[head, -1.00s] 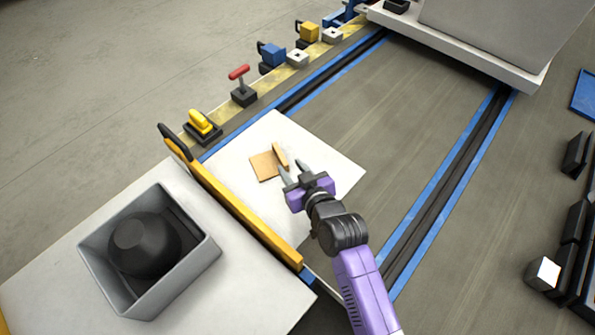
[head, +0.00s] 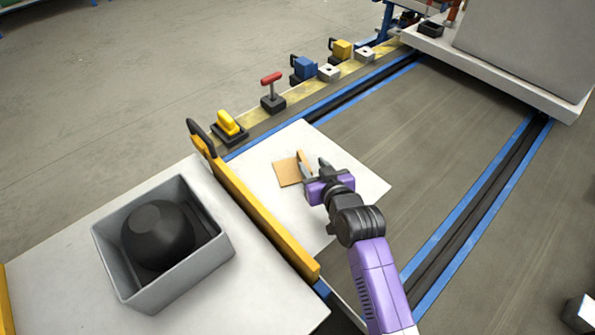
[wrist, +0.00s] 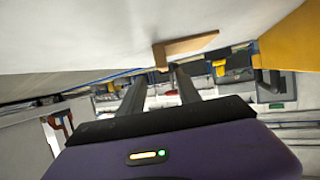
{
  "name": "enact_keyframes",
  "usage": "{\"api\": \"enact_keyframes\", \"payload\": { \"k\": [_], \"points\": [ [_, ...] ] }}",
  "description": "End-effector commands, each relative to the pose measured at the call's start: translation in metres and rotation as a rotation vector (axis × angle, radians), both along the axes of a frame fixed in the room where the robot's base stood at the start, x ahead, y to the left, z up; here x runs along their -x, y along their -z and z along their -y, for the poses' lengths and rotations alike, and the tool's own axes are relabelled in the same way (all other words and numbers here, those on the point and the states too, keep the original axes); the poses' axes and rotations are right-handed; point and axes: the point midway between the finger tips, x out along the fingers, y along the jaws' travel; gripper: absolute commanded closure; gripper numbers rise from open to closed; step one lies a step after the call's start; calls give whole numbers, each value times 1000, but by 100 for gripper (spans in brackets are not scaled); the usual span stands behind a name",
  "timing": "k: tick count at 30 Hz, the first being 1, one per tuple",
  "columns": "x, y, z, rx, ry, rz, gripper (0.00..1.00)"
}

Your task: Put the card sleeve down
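The tan card sleeve (head: 287,172) is on a white panel, with a flat square part and a small raised part at its right end. In the wrist view, the tan piece (wrist: 188,46) shows just beyond my fingertips, against the white surface. My gripper (head: 315,168) is just right of the sleeve in the head view. Its two fingers are apart, and nothing shows gripped between them. In the wrist view the gripper (wrist: 160,80) also shows separated fingers. Whether a fingertip touches the sleeve, I cannot tell.
A yellow rail (head: 262,222) with a black handle borders the white panel (head: 355,190) on the left. Beyond it stands a grey bin (head: 120,268) holding a dark rounded object (head: 158,235). A yellow handle (head: 228,122) and a red T-handle (head: 271,80) line the far edge.

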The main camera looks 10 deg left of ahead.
Motion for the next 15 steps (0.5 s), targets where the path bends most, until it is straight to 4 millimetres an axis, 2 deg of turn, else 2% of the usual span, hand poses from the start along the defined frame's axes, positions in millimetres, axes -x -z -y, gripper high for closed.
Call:
{"api": "enact_keyframes", "payload": {
  "k": [7,15],
  "points": [
    [-20,19,-20,2,-2,1,60],
    [-38,26,-30,0,0,0,60]
  ]
}}
